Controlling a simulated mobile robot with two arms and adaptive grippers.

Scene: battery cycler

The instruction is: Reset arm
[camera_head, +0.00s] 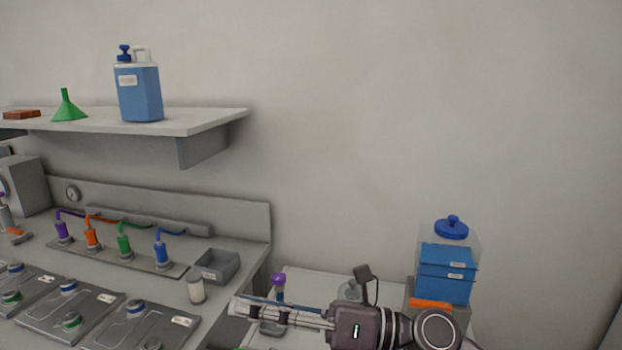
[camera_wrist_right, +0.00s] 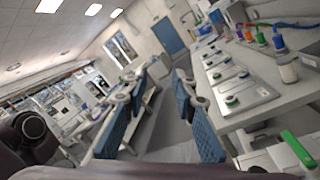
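My right arm comes in at the bottom of the head view, and its gripper (camera_head: 240,307) points left, in front of the white side table. The long, slim fingers are seen from the side, so I cannot tell whether they are open or shut. I see nothing clearly held in them. In the right wrist view the fingertips cannot be made out; only dark parts of my own arm show along the bottom and left. My left gripper is not in view.
The grey bench holds flat cell plates (camera_head: 140,328), coloured plugs (camera_head: 124,246), a grey bin (camera_head: 217,266) and a white bottle (camera_head: 195,288). A shelf (camera_head: 200,120) carries a blue jug (camera_head: 138,92) and a green funnel (camera_head: 68,108). A blue-lidded container (camera_head: 445,272) stands right. Blue chairs (camera_wrist_right: 205,130) stand nearby.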

